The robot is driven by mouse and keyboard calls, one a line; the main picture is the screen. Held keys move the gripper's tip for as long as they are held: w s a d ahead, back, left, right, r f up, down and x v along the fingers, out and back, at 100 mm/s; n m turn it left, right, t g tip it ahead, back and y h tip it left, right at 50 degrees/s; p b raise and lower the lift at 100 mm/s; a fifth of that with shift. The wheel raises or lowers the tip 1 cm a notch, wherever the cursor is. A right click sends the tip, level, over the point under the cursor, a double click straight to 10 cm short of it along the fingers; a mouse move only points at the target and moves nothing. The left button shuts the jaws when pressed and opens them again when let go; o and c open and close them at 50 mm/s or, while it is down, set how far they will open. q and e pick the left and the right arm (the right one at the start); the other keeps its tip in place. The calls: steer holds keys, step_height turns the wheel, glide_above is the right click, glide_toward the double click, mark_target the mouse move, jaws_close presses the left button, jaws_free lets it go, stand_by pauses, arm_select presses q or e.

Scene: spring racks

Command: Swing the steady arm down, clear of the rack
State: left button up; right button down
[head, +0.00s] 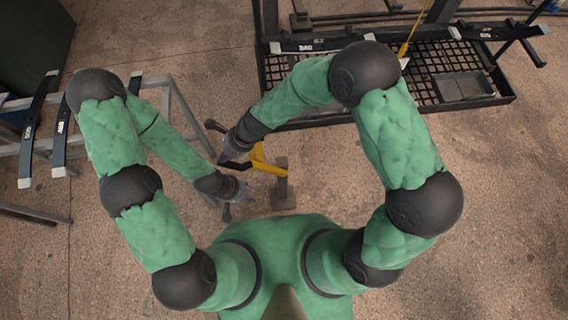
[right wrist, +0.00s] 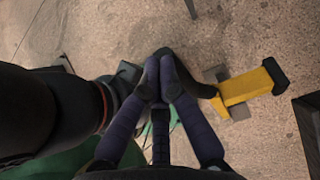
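A yellow arm (head: 262,163), which I take for the steady arm, stands beside a grey post on a foot plate (head: 283,198), in front of my body. In the right wrist view the yellow arm (right wrist: 245,87) has a black cap at its right end and a dark grip at its left. My right gripper (head: 226,158) is at that dark grip. In the right wrist view its purple fingers (right wrist: 167,62) come together, seemingly around the grip. My left gripper (head: 245,192) is just below, close to the post; its fingers are too small to read.
A black mesh rack (head: 430,62) with leaf springs (head: 318,45) stands at the upper right. A grey frame (head: 165,80) with more leaf springs (head: 60,140) stands at the left. The brown floor between them and at the lower right is bare.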

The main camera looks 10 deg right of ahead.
steer(key=shift+a, duration=1.4)
steer(key=shift+d, duration=0.1)
glide_above(238, 164)
stand_by(0.5)
